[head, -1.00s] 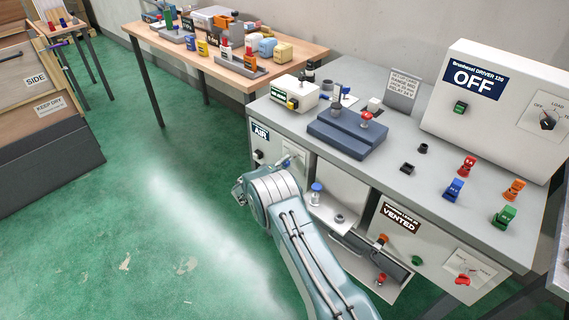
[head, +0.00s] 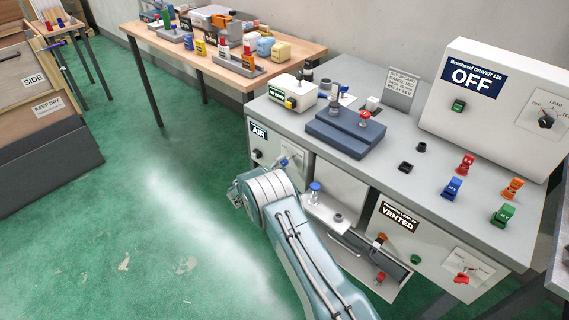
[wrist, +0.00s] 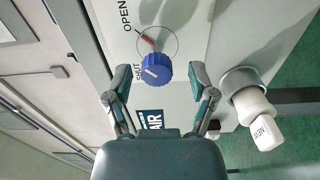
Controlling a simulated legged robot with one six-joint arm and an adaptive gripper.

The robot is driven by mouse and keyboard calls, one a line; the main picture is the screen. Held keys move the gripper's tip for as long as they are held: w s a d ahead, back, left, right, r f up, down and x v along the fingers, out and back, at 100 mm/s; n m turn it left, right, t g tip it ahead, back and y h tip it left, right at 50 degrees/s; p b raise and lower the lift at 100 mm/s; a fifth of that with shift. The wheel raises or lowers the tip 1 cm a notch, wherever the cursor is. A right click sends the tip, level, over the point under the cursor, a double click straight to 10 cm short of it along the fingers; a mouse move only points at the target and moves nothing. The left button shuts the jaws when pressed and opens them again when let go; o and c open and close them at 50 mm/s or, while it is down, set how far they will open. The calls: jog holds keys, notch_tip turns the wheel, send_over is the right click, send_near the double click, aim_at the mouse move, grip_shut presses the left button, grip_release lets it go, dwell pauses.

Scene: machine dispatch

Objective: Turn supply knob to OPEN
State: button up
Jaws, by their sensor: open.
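In the wrist view, the blue supply knob (wrist: 157,68) sits on a pale panel with the words OPEN and SHUT printed beside it. A red mark lies on the dial near OPEN. The knob's white line appears to point toward the SHUT side. My gripper (wrist: 160,78) is open, with one finger on each side of the knob and visible gaps to it. I cannot tell how far the fingertips are from the panel.
An AIR label (head: 259,131) marks the bench's left end. In the wrist view, a white cylindrical part (wrist: 252,103) stands out close to the right finger. An open lower bay (head: 340,215) lies right of my arm. The green floor (head: 130,210) to the left is clear.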

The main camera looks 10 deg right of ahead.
jog(key=v, duration=1)
jog(key=shift+s+a, duration=0.15)
jog(key=s+d+r+m+g+y, duration=0.2)
jog(key=s+d+r+m+g, duration=0.3)
jog(key=r, duration=0.6)
jog(key=s+d+r+g+y, duration=0.2)
jog(key=s+d+r+g, duration=0.1)
jog(key=s+d+r, duration=0.65)
jog(key=s+a+r+t+y, duration=0.1)
jog(key=s+r+y, duration=0.2)
jog(key=s, duration=0.6)
jog(key=s+a+r+m+t+y, duration=0.1)
jog(key=s+r+y, duration=0.3)
jog(key=s, duration=0.4)
jog(key=s+a+r+m+t+y, duration=0.1)
jog(key=s+a+r+y, duration=0.2)
jog(key=s, duration=0.6)
jog(key=shift+s+a+r+y, duration=0.15)
jog(key=shift+s+r+y, duration=0.15)
jog(key=shift+r, duration=0.1)
